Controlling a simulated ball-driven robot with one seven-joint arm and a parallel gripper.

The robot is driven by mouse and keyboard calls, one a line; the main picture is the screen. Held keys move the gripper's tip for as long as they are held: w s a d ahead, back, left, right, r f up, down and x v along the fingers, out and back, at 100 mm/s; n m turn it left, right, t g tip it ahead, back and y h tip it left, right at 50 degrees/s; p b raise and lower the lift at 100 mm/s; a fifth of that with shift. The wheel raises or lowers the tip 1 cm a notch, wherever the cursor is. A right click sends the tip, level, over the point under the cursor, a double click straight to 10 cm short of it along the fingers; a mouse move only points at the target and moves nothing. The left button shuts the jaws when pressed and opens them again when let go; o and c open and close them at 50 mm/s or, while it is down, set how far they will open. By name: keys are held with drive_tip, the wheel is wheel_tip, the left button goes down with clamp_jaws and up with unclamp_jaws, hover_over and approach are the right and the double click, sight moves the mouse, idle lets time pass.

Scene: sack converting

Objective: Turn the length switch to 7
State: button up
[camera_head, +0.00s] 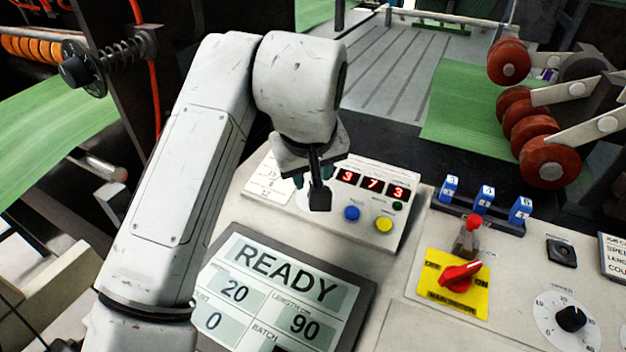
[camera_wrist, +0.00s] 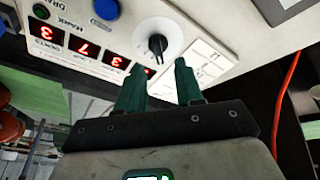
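A black pointer knob (camera_wrist: 156,46) on a round white dial sits on the light control panel in the wrist view. I cannot read a label that marks it as the length switch. Its narrow end points toward the bottom of that view. In the head view my gripper and wrist hide most of the dial (camera_head: 302,200). My gripper (camera_wrist: 158,75) is open and empty, its two green fingers apart, with the knob ahead between them and no visible contact. In the head view my gripper (camera_head: 312,177) hangs over the panel. Red displays (camera_head: 373,184) beside it read 3, 7, 3.
A blue button (camera_head: 351,213) and a yellow button (camera_head: 384,225) sit below the displays. A screen (camera_head: 285,290) reads READY. A red switch (camera_head: 461,276) on a yellow plate, blue numbered blocks (camera_head: 484,198) and a black dial (camera_head: 570,318) lie to the right.

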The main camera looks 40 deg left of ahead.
drive_tip(key=shift+x, duration=2.05)
clamp_jaws()
drive_tip(key=shift+r, duration=0.1)
